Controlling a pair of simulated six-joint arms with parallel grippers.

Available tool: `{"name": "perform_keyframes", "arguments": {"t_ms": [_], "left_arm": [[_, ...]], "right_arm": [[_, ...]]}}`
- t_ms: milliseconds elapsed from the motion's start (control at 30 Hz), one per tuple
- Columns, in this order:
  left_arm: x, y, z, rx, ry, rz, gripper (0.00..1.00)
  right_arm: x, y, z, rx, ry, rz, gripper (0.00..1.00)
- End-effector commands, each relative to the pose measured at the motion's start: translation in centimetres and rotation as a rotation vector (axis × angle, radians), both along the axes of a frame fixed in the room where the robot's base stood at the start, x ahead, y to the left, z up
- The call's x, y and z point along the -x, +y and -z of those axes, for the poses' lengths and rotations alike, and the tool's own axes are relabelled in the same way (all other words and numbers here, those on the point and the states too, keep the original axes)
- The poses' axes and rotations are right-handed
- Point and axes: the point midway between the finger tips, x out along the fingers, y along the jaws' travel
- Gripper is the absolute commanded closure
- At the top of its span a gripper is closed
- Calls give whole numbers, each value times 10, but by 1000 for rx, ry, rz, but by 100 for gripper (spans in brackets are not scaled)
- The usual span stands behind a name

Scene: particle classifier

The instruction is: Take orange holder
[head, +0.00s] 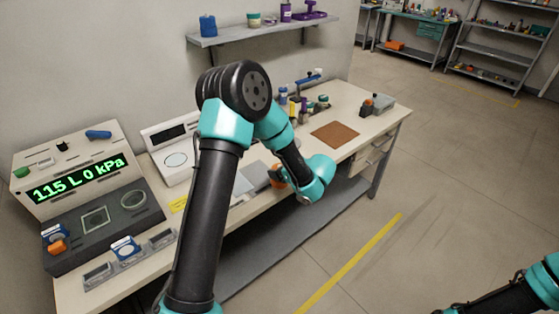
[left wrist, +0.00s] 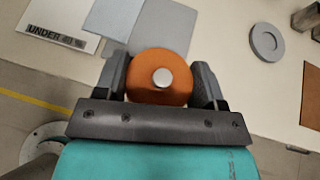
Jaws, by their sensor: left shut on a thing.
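A round orange holder (left wrist: 152,62) with a silver knob on its top sits between the two fingers of my left gripper (left wrist: 160,80) in the left wrist view. The dark fingers touch or nearly touch its two sides, and the gripper is shut on it. In the head view my left gripper (head: 274,177) is low over the bench's front part, mostly behind my own wrist. A bit of orange shows beside it. I cannot tell whether the holder is lifted off the bench. My right arm shows only at the lower right corner, and its gripper is out of the picture.
A machine with a green display (head: 78,178) stands on the bench at the left. Grey sheets (left wrist: 163,28) and a label (left wrist: 60,22) lie beside the holder. A grey disc (left wrist: 263,42) and a brown mat (head: 335,135) lie to the right. The floor in front is clear.

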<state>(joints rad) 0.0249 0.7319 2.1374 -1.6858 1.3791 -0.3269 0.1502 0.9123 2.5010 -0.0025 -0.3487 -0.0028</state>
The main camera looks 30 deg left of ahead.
Motion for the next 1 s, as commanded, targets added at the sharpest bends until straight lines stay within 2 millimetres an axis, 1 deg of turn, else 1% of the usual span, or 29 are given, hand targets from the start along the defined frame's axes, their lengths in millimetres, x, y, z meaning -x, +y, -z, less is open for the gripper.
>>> {"name": "perform_keyframes", "arguments": {"t_ms": [100, 233, 833, 1000], "left_arm": [[12, -8, -2, -1, -1, 1, 100], [19, -12, -3, -2, 0, 0, 100], [20, -13, -3, -2, -2, -1, 100], [24, -8, -5, -2, -2, -11, 100]], "right_arm": [[0, 0, 0, 0, 0, 0, 57], [0, 0, 0, 0, 0, 0, 57], [0, 0, 0, 0, 0, 0, 57], [0, 0, 0, 0, 0, 0, 57]]}}
